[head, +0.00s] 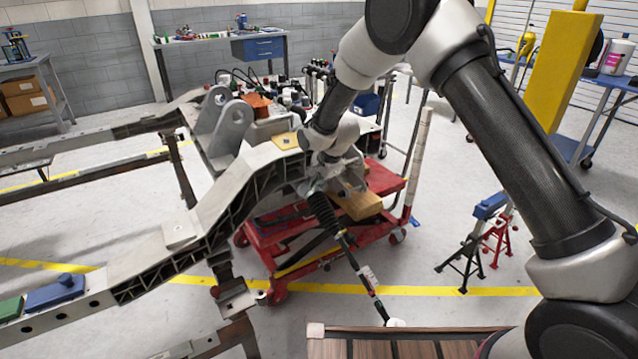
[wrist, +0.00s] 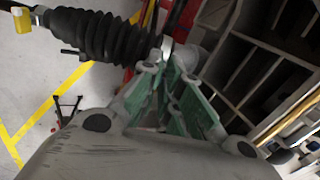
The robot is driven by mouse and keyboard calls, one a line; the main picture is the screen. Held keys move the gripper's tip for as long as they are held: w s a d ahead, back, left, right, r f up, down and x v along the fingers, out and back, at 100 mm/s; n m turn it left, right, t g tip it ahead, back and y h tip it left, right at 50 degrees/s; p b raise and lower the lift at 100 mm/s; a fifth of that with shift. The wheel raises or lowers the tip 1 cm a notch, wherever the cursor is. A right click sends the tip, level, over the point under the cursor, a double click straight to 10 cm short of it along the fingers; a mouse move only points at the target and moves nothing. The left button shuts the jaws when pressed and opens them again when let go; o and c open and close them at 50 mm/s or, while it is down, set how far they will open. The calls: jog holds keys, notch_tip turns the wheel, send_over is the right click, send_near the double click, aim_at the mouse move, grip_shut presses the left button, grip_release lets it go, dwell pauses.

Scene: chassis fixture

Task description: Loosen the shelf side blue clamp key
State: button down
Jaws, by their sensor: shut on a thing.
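My gripper (head: 325,178) is at the side of the grey chassis beam (head: 262,165), next to the upper end of a black bellows (head: 322,212). In the wrist view its green-padded fingers (wrist: 172,92) are close together beside the bellows (wrist: 100,36). They are shut on a part mostly hidden between them; a grey rounded piece (wrist: 190,54) shows just beyond the tips. I cannot tell whether this is the clamp key. A blue block (head: 55,292) lies on the beam at the lower left, beside a green block (head: 9,308).
A red cart (head: 283,232) stands under the beam with a wooden block (head: 359,203) on it. A slatted wooden surface (head: 430,346) is at the front. Stands (head: 487,235) are on the right. Open floor lies between cart and stands.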

jog(key=n, duration=0.8)
jog(key=shift+n, duration=0.3)
jog(key=n, duration=1.2)
jog(key=shift+n, duration=0.3)
jog(key=n, duration=0.9)
jog(key=shift+n, duration=1.8)
